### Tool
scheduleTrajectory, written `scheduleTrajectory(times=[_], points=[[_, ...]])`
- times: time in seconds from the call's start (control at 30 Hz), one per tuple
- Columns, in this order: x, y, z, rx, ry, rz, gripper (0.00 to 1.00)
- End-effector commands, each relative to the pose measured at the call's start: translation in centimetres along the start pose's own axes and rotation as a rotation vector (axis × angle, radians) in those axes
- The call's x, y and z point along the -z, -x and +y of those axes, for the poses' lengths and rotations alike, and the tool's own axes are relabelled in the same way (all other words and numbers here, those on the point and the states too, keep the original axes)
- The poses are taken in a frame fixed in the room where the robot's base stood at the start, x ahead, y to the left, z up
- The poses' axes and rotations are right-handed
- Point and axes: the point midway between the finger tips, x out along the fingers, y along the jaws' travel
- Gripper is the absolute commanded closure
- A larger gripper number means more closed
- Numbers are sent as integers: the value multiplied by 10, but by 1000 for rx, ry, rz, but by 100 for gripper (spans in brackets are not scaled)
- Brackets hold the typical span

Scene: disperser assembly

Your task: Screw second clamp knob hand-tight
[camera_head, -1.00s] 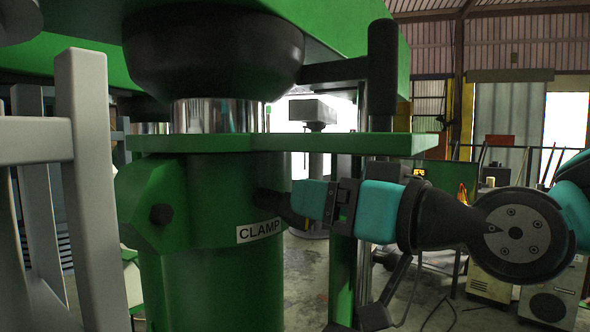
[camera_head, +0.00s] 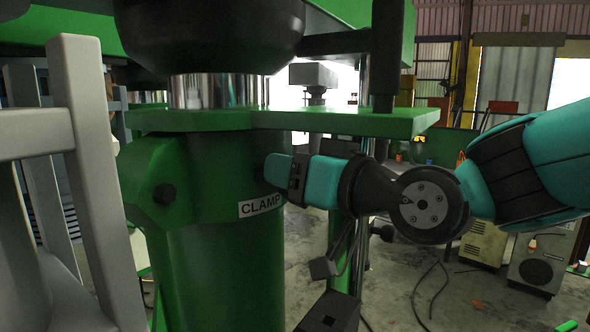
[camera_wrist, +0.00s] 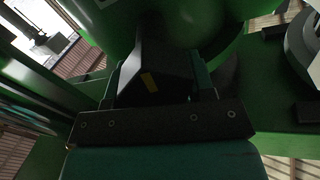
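The green clamp body (camera_head: 215,250) with its "CLAMP" label (camera_head: 260,206) stands upright left of centre in the head view. No second knob can be made out there; the tip hides that spot. In the wrist view, a dark tapered piece with a yellow mark (camera_wrist: 150,78) lies ahead of my gripper's dark crossbar; I cannot tell whether it is a knob or gripper part. Finger opening is unclear.
A green flange plate (camera_head: 330,121) sticks out just above my gripper. A chrome column (camera_head: 215,91) and black collar (camera_head: 208,35) are above the clamp. A grey frame (camera_head: 85,150) stands close at left. Open floor (camera_head: 420,290) lies at right.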

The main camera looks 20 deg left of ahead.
Motion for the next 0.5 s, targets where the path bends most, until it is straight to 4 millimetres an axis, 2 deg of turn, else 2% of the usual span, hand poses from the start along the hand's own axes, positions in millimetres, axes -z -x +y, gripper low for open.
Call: scheduleTrajectory(times=[0.27, 0.5], points=[[-1, 0, 0, 3, -36, 3, 74], [-3, 0, 3, 6, -167, 14, 74]])
